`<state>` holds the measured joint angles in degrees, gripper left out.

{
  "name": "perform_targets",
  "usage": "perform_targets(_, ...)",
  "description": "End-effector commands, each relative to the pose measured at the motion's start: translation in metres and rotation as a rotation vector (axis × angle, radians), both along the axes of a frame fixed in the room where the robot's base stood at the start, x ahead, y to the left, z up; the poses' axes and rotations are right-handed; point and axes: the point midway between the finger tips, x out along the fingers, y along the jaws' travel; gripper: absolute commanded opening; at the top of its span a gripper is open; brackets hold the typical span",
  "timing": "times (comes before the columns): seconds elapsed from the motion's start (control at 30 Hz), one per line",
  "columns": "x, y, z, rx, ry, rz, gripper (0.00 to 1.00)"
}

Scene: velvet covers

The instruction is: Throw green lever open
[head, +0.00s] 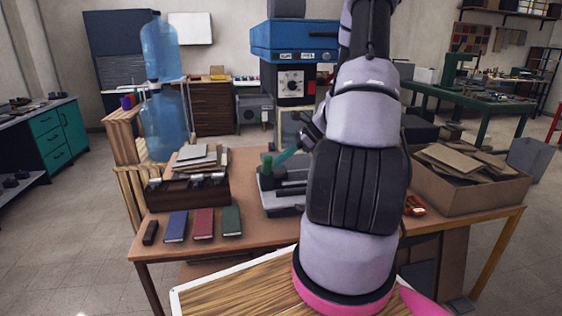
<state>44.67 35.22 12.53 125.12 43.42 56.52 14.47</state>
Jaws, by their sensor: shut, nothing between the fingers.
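A small device with a grey base (270,199) and a dark green block stands on the brown table. A green lever (285,157) slants up to the right from the device, with its right end close to my gripper. A short darker green upright piece (267,163) stands at its left. My gripper (304,144) is shut with nothing in it, just above and right of the lever. My arm hides most of the gripper and the right part of the device. I cannot tell whether the fingers touch the lever.
Left of the device stands a dark box with cards (188,193). Blue (176,226), red (204,223) and green (232,221) books lie in front. A cardboard box (470,192) stands at right, and a blue machine (292,42) rises behind.

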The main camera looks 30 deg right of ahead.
Motion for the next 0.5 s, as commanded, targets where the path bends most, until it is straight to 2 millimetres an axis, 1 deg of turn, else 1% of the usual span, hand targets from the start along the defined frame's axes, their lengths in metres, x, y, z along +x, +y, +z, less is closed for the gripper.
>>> perform_targets(0.27,0.002,0.008,0.006,-0.106,0.028,0.006,0.0)
perform_targets(0.5,0.006,0.021,0.011,-0.284,0.076,0.01,0.0)
